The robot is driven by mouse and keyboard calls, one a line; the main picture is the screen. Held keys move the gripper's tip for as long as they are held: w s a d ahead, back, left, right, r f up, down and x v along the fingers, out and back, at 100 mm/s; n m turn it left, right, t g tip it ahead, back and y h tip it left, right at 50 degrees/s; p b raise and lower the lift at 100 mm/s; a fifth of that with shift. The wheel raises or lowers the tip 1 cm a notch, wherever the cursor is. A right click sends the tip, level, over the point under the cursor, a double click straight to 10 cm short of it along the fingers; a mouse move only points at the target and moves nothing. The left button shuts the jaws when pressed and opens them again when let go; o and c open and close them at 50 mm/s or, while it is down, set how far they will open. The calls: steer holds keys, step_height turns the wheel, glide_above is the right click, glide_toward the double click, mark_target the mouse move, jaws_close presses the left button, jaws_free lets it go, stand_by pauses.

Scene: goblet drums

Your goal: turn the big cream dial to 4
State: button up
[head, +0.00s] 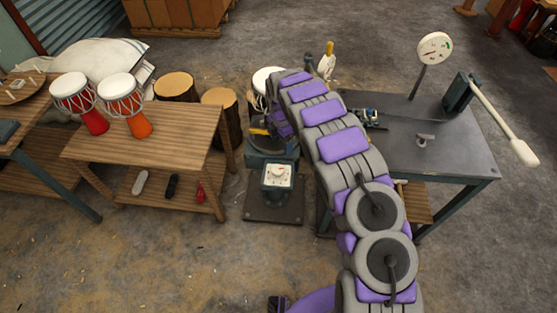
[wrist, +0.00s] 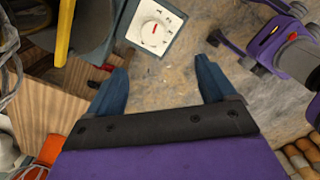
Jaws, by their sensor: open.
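The cream dial (head: 279,175) sits on a square pale plate on the front of a dark green machine in the head view. In the wrist view the round dial (wrist: 155,33) shows near the top middle, with a short red mark on it and small markings around it that I cannot read. My gripper (wrist: 160,68) is open and empty, its two blue fingers wide apart. The dial lies beyond the gap between the fingertips, apart from them. In the head view my arm hides the gripper.
A wooden bench (head: 150,135) with two red and white goblet drums stands left. A dark metal table (head: 440,150) with a round gauge (head: 434,47) and a long lever (head: 505,125) stands right. A yellow bar (wrist: 64,32) is left of the dial in the wrist view.

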steer(key=w+a+f, duration=0.1)
steer(key=b, duration=0.5)
glide_toward(278, 169)
steer(key=shift+n, duration=0.4)
step_height(278, 169, down, 9)
steer(key=shift+r, duration=0.1)
steer(key=shift+c, duration=0.2)
steer(key=c, duration=1)
steer(key=shift+p, duration=0.3)
